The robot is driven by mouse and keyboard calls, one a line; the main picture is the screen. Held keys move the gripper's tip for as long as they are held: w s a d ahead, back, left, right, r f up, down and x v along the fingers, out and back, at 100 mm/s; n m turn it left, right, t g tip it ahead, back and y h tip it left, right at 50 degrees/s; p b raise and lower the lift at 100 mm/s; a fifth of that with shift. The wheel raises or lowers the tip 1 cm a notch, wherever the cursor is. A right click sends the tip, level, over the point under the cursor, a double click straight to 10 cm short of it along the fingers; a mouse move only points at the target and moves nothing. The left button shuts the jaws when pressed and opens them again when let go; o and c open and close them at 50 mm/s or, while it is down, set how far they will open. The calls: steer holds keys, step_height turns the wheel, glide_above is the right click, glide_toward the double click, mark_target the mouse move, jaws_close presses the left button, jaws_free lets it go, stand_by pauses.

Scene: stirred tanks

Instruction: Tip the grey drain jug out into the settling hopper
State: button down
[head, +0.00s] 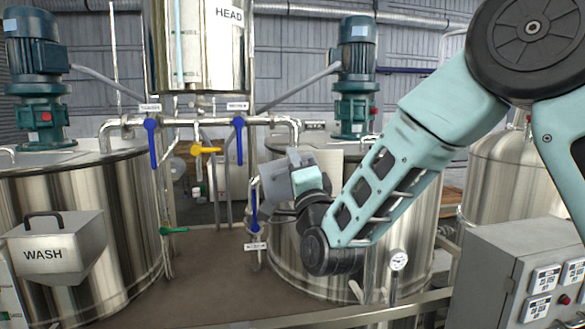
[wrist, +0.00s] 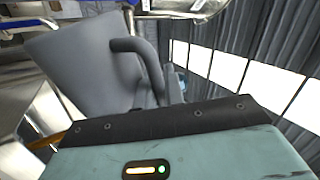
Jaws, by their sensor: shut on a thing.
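The grey drain jug (wrist: 82,62) fills the left and middle of the wrist view, with its curved handle (wrist: 148,62) toward my gripper (wrist: 165,98). My gripper is shut on the jug at the handle side; the fingertips are mostly hidden. In the head view the jug (head: 274,188) is a small grey shape just left of my gripper (head: 296,168), tilted, in front of the right-hand tank. Its contents cannot be seen. I cannot pick out a thing marked as the settling hopper in either view.
A steel box marked WASH (head: 55,248) hangs at the left tank (head: 125,215). The HEAD vessel (head: 195,50) stands above a pipe (head: 215,121) with blue-handled valves (head: 152,140). Brown floor shows between the tanks.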

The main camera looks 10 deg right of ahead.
mark_target(312, 154)
steer(key=shift+d+r+m+h+b, duration=0.15)
steer(key=shift+d+m+h+b, duration=0.25)
steer(key=shift+m+h+b, duration=0.45)
steer(key=shift+d+r+m+h+b, duration=0.2)
steer(key=shift+d+m+h+b, duration=0.3)
steer(key=shift+m, duration=0.6)
steer(key=shift+d+r+m+h+b, duration=0.15)
steer(key=shift+d+m+h+b, duration=0.15)
steer(key=shift+m+h+b, duration=0.55)
steer(key=shift+d+r+m+h+b, duration=0.15)
steer(key=shift+d+m+h+b, duration=0.2)
steer(key=shift+m+b, duration=0.35)
steer(key=shift+d+m+h, duration=0.1)
steer(key=shift+m+h, duration=0.15)
steer(key=shift+m, duration=0.05)
steer(key=shift+d+r, duration=0.1)
steer(key=shift+d+r+m+h+b, duration=0.15)
steer(key=shift+d+m+h+b, duration=0.15)
steer(key=shift+m+h+b, duration=0.25)
steer(key=shift+d+r+m+h+b, duration=0.1)
steer(key=shift+d+m+h+b, duration=0.2)
steer(key=shift+m, duration=0.45)
steer(key=shift+d+r+m+g+h+b, duration=0.4)
steer(key=shift+d+m+g+h+b, duration=0.25)
steer(key=shift+m+b, duration=0.5)
